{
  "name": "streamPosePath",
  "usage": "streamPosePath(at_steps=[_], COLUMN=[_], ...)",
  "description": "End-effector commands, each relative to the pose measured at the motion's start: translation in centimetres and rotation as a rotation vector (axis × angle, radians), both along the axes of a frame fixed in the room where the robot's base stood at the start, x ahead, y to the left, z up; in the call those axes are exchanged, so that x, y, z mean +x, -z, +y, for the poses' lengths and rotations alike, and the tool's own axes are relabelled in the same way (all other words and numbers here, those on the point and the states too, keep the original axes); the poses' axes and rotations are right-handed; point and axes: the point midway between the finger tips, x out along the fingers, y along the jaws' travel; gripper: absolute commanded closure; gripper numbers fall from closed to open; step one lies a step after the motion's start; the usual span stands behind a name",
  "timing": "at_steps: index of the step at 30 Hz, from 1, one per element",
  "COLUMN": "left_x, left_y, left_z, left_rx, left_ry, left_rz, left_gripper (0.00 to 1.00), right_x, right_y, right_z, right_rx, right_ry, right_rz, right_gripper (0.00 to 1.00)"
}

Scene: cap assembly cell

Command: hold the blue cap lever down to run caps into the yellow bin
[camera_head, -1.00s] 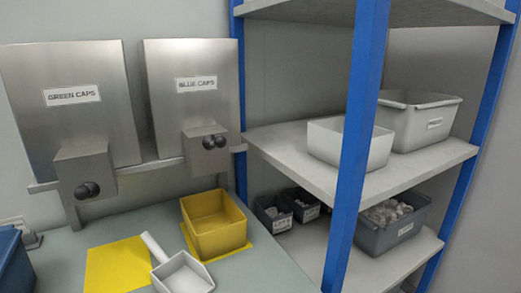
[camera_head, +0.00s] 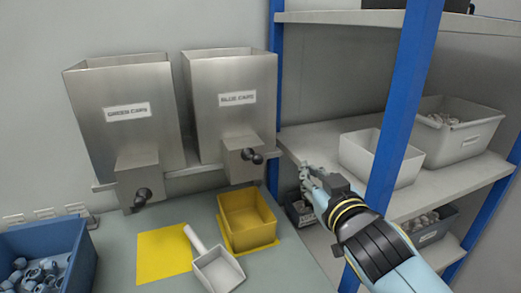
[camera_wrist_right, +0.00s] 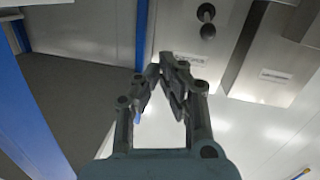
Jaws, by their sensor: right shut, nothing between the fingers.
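The steel blue caps dispenser (camera_head: 232,98) is on the wall, with its black-knobbed lever (camera_head: 256,158) sticking out of the front box. The yellow bin (camera_head: 249,222) stands below it, open at the top; I see no caps in it. My right gripper (camera_head: 303,168) is shut and empty, right of the lever and apart from it, near the shelf edge. In the right wrist view, my gripper's fingers (camera_wrist_right: 166,62) meet at the tips, and the black lever knob (camera_wrist_right: 208,30) shows beyond them to the upper right. My left gripper is out of view.
The green caps dispenser (camera_head: 125,115) is on the left. A white scoop (camera_head: 218,270) lies by a yellow mat (camera_head: 163,254). A blue crate (camera_head: 50,240) of parts is at the lower left. A blue shelf post (camera_head: 402,100) rises close by my right arm.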

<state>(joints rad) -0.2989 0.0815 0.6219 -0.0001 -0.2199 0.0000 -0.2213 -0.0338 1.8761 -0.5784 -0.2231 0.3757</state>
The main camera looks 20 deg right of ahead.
Motion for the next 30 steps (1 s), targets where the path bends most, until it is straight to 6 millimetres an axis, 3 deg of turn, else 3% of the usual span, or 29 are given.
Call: streamPosePath(at_steps=[3,9,23,30], left_x=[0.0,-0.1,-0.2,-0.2], left_y=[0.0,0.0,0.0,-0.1], left_z=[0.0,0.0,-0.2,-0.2], left_rx=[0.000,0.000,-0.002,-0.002], left_ry=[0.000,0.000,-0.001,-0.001], left_rz=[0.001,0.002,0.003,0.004], left_gripper=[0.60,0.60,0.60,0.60], right_x=[2.1,3.3,3.7,7.0], right_y=[-1.5,-2.8,-3.1,-3.7], right_z=[2.9,5.9,6.4,6.7], right_rx=[-0.013,-0.022,-0.024,-0.025], right_ry=[-0.098,-0.207,-0.224,-0.223], right_rz=[-0.132,-0.243,-0.258,-0.261], right_gripper=[1.00,1.00,1.00,1.00])
